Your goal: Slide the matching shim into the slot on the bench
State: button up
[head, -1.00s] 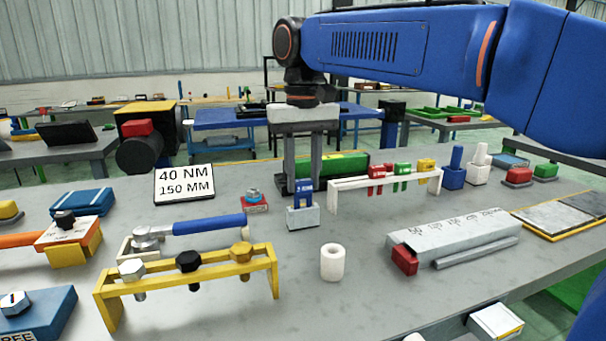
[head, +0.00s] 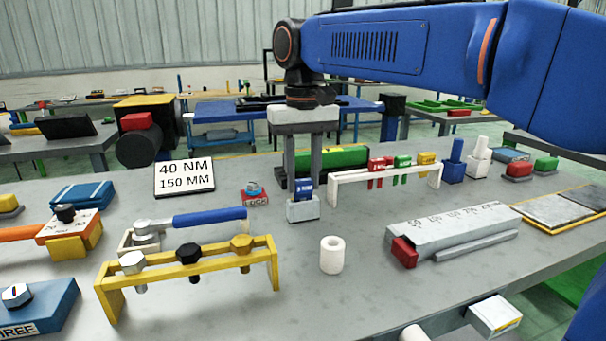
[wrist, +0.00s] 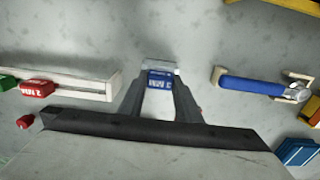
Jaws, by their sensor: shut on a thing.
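A blue shim (head: 305,190) marked 3 MM is between the fingers of my gripper (head: 303,200). It also shows in the wrist view (wrist: 160,80). A small light grey slot block (head: 302,211) stands on the bench directly below, and its edge shows in the wrist view (wrist: 160,64). The shim is upright and its lower part meets or enters the block; the fingers hide how deep.
A white ring (head: 332,255) stands in front of the block. A yellow bolt stand (head: 200,265) and a blue-handled wrench (head: 205,218) lie to the left. A long green-topped item (head: 335,158) sits behind. A grey stepped gauge (head: 455,230) lies to the right.

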jog(key=shift+f, duration=0.65)
dwell(0.4)
jog(key=o, duration=1.7)
jog(key=shift+r, duration=0.1)
jog(key=shift+r, duration=3.4)
